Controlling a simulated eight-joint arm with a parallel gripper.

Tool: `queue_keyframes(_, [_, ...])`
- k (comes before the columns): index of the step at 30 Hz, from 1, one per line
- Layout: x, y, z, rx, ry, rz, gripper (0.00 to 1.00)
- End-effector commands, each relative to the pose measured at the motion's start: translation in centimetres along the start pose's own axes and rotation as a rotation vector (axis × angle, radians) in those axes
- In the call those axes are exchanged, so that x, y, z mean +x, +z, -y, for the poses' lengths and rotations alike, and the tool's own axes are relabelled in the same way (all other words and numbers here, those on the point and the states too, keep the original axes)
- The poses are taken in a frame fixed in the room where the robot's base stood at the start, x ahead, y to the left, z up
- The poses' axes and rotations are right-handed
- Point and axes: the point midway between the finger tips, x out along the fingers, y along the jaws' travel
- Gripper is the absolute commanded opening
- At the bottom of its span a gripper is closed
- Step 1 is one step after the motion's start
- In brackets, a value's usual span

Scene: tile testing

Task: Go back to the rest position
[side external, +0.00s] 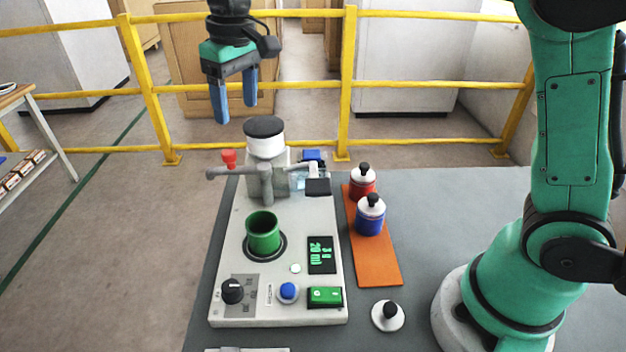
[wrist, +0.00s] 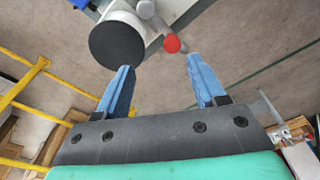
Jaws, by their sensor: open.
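My gripper (side external: 236,104) hangs in the air above and behind the testing machine, with its blue fingers pointing down. It is open with nothing between the fingers. In the wrist view the gripper (wrist: 165,85) shows its two blue fingers spread apart, with floor behind them. The machine (side external: 225,262) stands on the grey table, with a black-topped white cylinder (side external: 266,139) at its back. The black top (wrist: 117,42) shows beyond the left finger in the wrist view.
A green cup (side external: 263,236) sits on the machine. A red jar (side external: 362,184) and a blue jar (side external: 370,218) stand on an orange mat (side external: 379,268). A lid (side external: 388,316) lies on the table (side external: 470,195). A yellow railing (side external: 345,85) runs behind. A red knob (side external: 229,157) sticks up.

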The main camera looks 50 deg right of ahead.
Motion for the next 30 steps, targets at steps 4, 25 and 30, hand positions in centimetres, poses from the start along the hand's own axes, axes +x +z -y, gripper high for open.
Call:
queue_keyframes(4, [-0.8, 3.6, -1.5, 0.055, 0.012, -0.122, 0.63])
queue_keyframes(25, [4.6, 15.3, -4.0, 0.207, 0.075, -0.511, 0.63])
queue_keyframes(30, [4.6, 15.3, -4.0, 0.206, 0.074, -0.511, 0.63])
